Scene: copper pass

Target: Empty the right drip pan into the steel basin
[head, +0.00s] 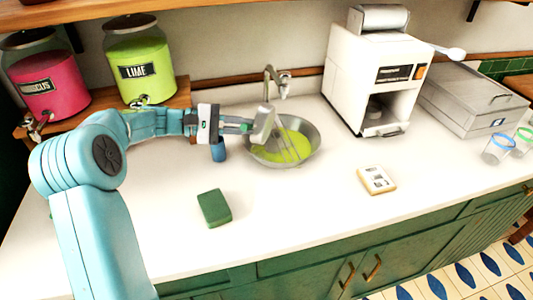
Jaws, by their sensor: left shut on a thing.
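My left gripper (247,126) is shut on a small grey metal drip pan (264,123). The pan is held steeply tilted above the left part of the steel basin (316,143). Bright green liquid (298,153) lies in the basin, and pale streaks cross it below the pan. I cannot tell whether liquid is still running from the pan, and its inside is hidden. The lime dispenser (138,65) with green liquid stands on a wooden shelf at the back left. My right gripper is not in view.
A hibiscus dispenser (45,80) stands left of the lime one. A tap (278,82) rises behind the basin. A white machine (365,75), a steel box (470,98) and glasses (498,147) stand right. A green sponge (214,208) and a small card block (376,180) lie in front.

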